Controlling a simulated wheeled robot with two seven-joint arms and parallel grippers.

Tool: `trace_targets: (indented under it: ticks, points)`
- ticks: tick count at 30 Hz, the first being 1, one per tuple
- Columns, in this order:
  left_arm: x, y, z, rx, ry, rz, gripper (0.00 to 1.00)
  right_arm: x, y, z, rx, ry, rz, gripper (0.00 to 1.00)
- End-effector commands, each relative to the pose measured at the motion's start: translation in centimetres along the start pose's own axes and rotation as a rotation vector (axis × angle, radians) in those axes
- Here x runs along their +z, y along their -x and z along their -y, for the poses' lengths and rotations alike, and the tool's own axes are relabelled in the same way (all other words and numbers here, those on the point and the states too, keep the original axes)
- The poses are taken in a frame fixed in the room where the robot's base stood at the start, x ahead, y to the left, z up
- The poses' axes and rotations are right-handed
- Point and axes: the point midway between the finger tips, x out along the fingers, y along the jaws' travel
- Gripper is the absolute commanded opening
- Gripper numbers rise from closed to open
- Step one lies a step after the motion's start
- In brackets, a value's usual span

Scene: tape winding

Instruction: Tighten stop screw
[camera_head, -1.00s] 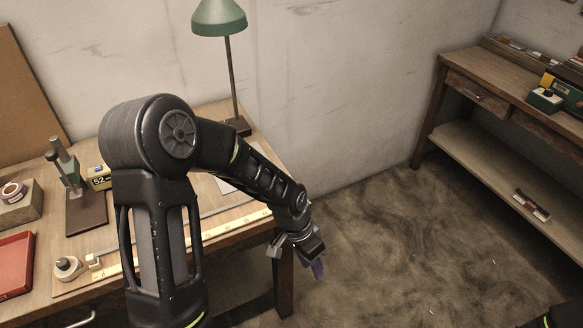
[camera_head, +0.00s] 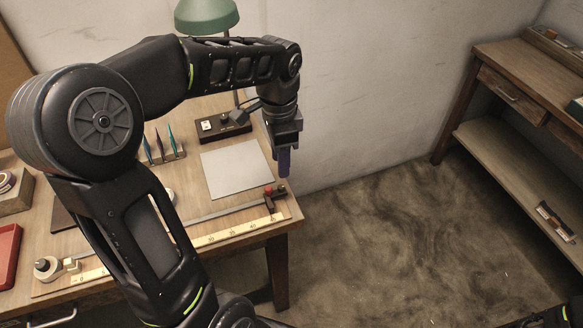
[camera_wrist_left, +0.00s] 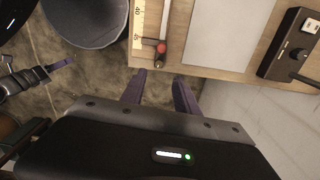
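The red stop-screw knob (camera_head: 268,190) sits beside a dark stop piece (camera_head: 281,189) at the right end of the ruler rail (camera_head: 225,207), near the table's right corner. The knob also shows in the left wrist view (camera_wrist_left: 161,48), just beyond my fingertips. My left gripper (camera_head: 284,172) points down above the table's right edge, a little above the stop. Its purple fingers (camera_wrist_left: 158,80) are apart with nothing between them. What seems to be my right gripper (camera_wrist_left: 48,69) shows at the left of the wrist view; its finger gap is unclear.
A pale sheet (camera_head: 235,168), a black switch box (camera_head: 222,127) and a tool stand (camera_head: 163,152) are on the table (camera_head: 190,110). A green lamp (camera_head: 207,14) stands behind my left arm. A shelf bench (camera_head: 500,150) is at right, with open floor between.

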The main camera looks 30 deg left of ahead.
Motion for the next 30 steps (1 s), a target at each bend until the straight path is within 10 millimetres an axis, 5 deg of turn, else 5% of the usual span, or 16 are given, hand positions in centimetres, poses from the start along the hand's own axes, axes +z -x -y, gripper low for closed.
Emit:
trace_targets:
  ticks: [11, 30]
  points:
    - [0.0, -0.5, 0.0, 0.002, 0.0, 0.001, 0.37, 0.0, 0.0, 0.0, 0.0, 0.0, 0.001, 0.38]
    - [-0.1, -7.8, 0.0, 0.001, 0.0, 0.0, 0.37, 0.0, 0.3, 0.1, 0.0, 0.0, 0.001, 0.38]
